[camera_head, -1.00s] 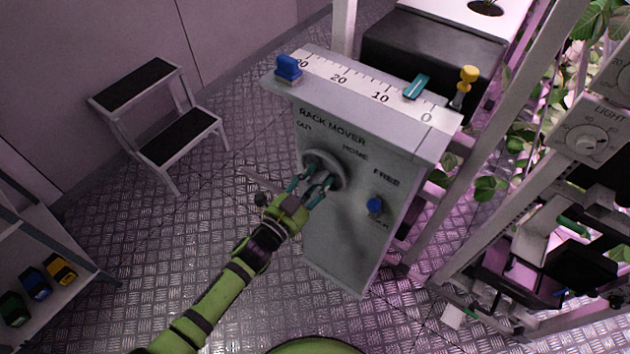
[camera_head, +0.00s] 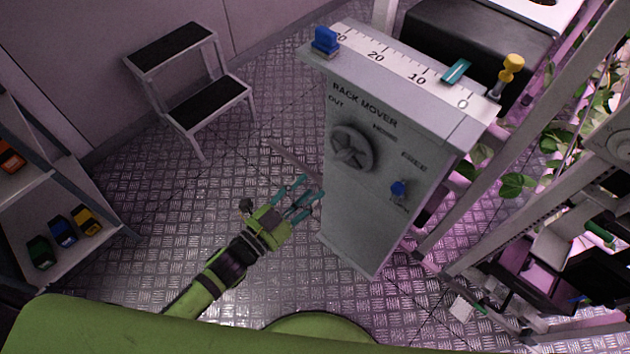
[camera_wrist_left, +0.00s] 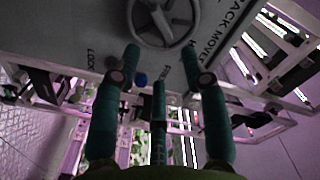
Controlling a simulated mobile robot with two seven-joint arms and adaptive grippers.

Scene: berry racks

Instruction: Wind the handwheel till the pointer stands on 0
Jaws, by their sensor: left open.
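The handwheel (camera_head: 352,148) is a grey spoked wheel on the front of the grey rack mover box (camera_head: 365,215). It also shows in the wrist view (camera_wrist_left: 165,20), top middle. The teal pointer (camera_head: 456,70) stands on the white scale (camera_head: 398,66) between 10 and 0. My left gripper (camera_head: 309,190) is open and empty, below and left of the wheel and apart from it. In the wrist view its teal fingers (camera_wrist_left: 161,62) are spread, with the wheel beyond them. My right gripper is not in view.
A step stool (camera_head: 190,100) and shelf (camera_head: 95,245) are left. Plant racks stand right.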

